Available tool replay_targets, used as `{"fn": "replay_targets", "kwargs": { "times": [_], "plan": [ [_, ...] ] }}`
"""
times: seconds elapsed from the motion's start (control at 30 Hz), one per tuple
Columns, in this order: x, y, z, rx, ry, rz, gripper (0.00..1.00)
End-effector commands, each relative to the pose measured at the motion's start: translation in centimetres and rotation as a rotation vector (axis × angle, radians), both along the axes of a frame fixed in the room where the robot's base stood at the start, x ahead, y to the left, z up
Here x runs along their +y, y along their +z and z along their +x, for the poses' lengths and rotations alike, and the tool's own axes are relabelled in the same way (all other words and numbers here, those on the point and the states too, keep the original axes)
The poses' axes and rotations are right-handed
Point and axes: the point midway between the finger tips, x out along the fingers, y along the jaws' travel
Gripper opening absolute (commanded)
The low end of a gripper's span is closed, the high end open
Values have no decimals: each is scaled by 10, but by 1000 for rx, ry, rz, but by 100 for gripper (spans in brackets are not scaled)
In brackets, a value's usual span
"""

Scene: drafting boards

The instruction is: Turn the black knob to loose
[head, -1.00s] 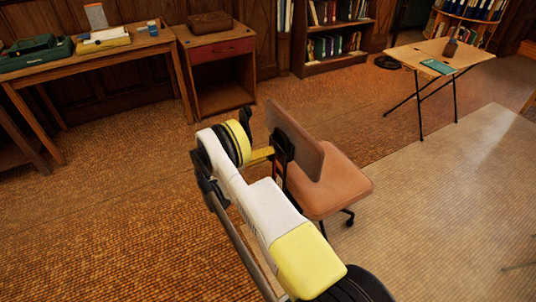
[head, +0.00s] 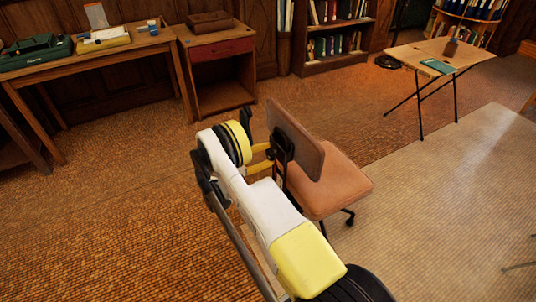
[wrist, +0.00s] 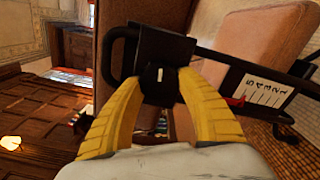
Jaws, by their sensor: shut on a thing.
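The black knob (wrist: 160,86) sits between my fingertips in the wrist view, on the black bracket behind the chair's backrest. A short white mark shows on it, pointing nearly straight up in the picture. My gripper (wrist: 168,79) is shut on the knob, one yellow finger on each side. In the head view my gripper (head: 271,158) reaches the back of the office chair (head: 334,186) from the left; the knob cannot be made out there. In the wrist view a white scale plate (wrist: 265,90) with numbers and a red pointer (wrist: 235,101) lies right of the knob.
A black bar loop (wrist: 108,58) stands left of the knob. A wooden desk (head: 150,41) and a cabinet (head: 218,66) stand at the back left. A folding table (head: 430,56) stands at the back right. The floor left of my arm is clear.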

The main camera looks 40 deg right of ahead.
Motion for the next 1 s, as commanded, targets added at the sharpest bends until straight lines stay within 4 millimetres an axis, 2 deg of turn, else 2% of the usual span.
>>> {"fn": "replay_targets", "kwargs": {
  "times": [0.6, 1.0],
  "plan": [
    [0, 1, -2, 553, 0, 137, 13],
    [0, 1, -3, 792, 0, 197, 13]
  ]
}}
